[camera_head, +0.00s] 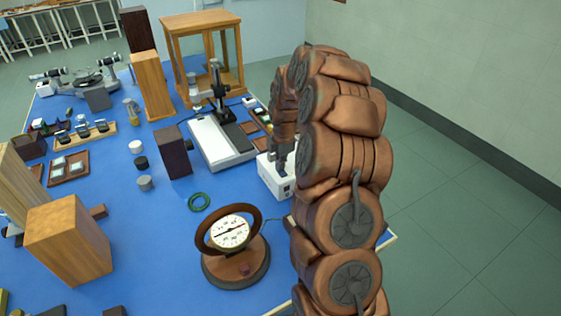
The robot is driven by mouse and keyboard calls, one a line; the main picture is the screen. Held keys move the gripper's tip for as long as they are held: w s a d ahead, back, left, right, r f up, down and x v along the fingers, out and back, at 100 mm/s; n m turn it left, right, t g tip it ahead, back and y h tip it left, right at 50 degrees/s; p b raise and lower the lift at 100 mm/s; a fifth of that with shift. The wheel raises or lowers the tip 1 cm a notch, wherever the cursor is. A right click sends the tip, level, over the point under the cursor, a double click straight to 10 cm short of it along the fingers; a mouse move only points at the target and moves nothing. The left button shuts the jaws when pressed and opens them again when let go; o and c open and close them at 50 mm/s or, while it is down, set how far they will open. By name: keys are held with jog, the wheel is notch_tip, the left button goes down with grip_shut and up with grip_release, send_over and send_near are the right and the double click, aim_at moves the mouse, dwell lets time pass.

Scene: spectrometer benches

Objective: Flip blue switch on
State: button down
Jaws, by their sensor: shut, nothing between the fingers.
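My gripper (280,163) is shut and empty. It points down at the top of a small white box (276,182) near the right edge of the blue-topped table (165,230). Whether the fingertips touch the box cannot be told. The box has small dark details on its front face, and my arm covers its right side. No blue switch can be made out; my gripper and arm may hide it.
A dial gauge (229,232) on a round wooden base stands in front of the white box. A white stand with a column (220,140) is behind-left. Dark (173,152) and light wooden blocks (70,240) stand further left. The floor at right is clear.

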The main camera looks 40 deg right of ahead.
jog(key=shift+f, duration=0.1)
jog(key=shift+w+f+g+b, duration=0.2)
jog(key=shift+f+g+b, duration=0.15)
jog(key=shift+g+b, duration=0.1)
jog(key=shift+f+g+b, duration=0.25)
jog(key=shift+g+b, duration=0.2)
jog(key=shift+g, duration=0.2)
jog(key=shift+w+f+b, duration=0.1)
jog(key=shift+f+b, duration=0.05)
jog(key=shift+b, duration=0.45)
jog(key=shift+s+a+f, duration=0.1)
jog(key=shift+s+a, duration=0.05)
jog(key=shift+s, duration=0.25)
jog(key=shift+s+a+b, duration=0.1)
jog(key=shift+s+b, duration=0.35)
jog(key=shift+s, duration=0.15)
jog(key=w+r+b, duration=0.1)
jog(key=w+r, duration=0.2)
jog(key=r, duration=1.2)
jog(key=shift+w+d, duration=0.15)
jog(key=shift+d, duration=0.15)
